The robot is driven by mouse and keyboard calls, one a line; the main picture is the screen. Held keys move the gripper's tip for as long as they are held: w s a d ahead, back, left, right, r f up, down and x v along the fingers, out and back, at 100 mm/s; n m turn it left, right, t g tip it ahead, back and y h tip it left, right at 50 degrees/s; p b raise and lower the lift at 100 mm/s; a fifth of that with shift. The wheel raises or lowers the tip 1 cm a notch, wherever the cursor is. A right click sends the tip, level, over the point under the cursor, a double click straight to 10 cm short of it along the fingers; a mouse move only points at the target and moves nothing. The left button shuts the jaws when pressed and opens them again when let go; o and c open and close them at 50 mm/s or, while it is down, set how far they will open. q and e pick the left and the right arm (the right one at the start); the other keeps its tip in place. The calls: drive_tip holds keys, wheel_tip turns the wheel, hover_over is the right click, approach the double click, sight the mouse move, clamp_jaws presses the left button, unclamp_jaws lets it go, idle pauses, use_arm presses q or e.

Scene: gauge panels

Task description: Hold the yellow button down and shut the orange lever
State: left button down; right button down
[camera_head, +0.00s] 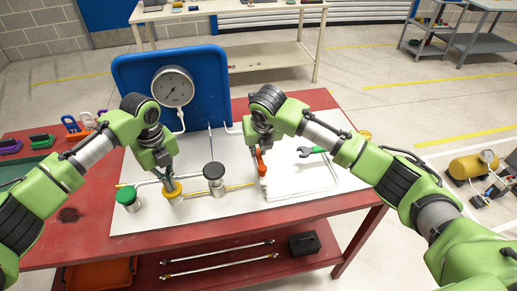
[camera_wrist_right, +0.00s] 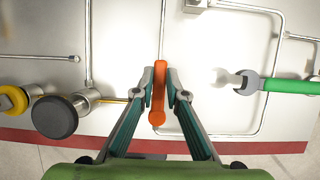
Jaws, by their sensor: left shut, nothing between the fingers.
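The yellow button (camera_head: 172,189) stands on the white panel between the green button (camera_head: 127,197) and the black one; its edge shows in the right wrist view (camera_wrist_right: 12,98). My left gripper (camera_head: 165,171) is shut and empty, pointing down with its tips at the yellow button's top. I cannot tell how far the button is pressed. The orange lever (camera_head: 260,162) is right of the black button and runs lengthwise in the right wrist view (camera_wrist_right: 158,112). My right gripper (camera_wrist_right: 159,88) has a finger against each side of it and looks shut on it.
The black button (camera_head: 214,175) stands between the two grippers. A round gauge (camera_head: 173,87) is on the blue board (camera_head: 216,75) behind. A green-handled wrench (camera_head: 315,150) lies right of the lever. Thin pipes cross the panel. Padlocks (camera_head: 75,127) stand at the left.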

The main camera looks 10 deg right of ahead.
use_arm(q)
drive_tip(key=shift+f, duration=0.1)
use_arm(e)
drive_tip(key=shift+d, duration=0.15)
drive_tip(key=s+d+m+g+h, duration=0.4)
drive_tip(key=s+d+m, duration=0.1)
drive_tip(key=m, duration=1.3)
drive_tip(key=shift+s+g+h, duration=0.15)
drive_tip(key=shift+g+h, duration=0.15)
drive_tip(key=shift+s+d, duration=0.1)
idle(0.5)
